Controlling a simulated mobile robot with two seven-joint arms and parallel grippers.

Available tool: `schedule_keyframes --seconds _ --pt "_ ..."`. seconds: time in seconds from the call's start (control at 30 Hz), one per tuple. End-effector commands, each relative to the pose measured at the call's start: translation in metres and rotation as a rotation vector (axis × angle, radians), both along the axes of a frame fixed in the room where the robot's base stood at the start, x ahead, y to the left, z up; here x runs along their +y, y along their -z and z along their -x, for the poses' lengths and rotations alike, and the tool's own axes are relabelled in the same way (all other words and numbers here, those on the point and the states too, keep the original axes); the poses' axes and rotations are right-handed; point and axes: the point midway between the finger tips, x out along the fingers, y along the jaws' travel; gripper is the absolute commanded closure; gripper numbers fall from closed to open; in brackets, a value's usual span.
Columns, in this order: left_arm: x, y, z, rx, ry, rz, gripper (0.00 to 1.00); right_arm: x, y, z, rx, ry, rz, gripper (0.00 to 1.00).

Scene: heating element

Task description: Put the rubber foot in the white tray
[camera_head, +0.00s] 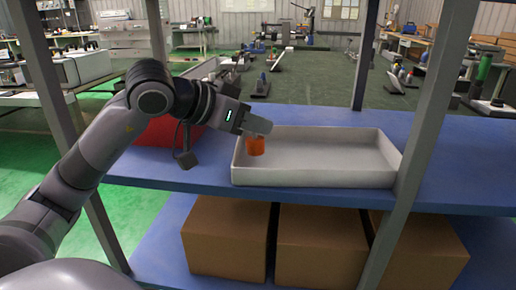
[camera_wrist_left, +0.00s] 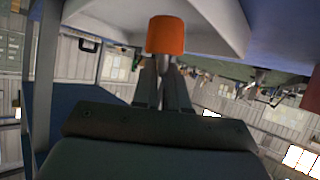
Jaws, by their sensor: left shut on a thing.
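The rubber foot is an orange, short cylinder (camera_head: 256,146); it also shows in the left wrist view (camera_wrist_left: 165,36). My left gripper (camera_head: 257,128) is shut on the rubber foot and holds it over the left end of the white tray (camera_head: 320,177). In the left wrist view my left gripper (camera_wrist_left: 164,75) has its fingers close together at the orange piece. Whether the foot touches the tray floor I cannot tell. The tray is a shallow rectangular box on the blue shelf, and its visible inside looks empty. My right gripper is not in view.
A red bin (camera_head: 150,145) stands on the blue shelf (camera_head: 210,178) left of the tray, partly behind my left arm. Grey shelf posts (camera_head: 412,150) rise at the front on both sides. Cardboard boxes (camera_head: 320,245) stand on the shelf below.

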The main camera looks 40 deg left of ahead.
Motion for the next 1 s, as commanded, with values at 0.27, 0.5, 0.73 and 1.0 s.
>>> schedule_keyframes --seconds 0.27,0.5,0.73,1.0 --pt "-0.001 0.035 0.000 0.003 0.001 0.004 1.00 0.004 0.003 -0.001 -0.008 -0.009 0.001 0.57" --pt "0.000 0.045 0.000 0.009 0.000 0.000 1.00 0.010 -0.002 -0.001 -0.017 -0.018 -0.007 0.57" --pt "0.000 0.047 0.000 0.016 0.000 -0.001 0.56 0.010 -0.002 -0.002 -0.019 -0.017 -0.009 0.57" --pt "0.000 0.045 0.001 0.012 0.001 -0.002 0.56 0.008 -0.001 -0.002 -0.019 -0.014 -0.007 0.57"
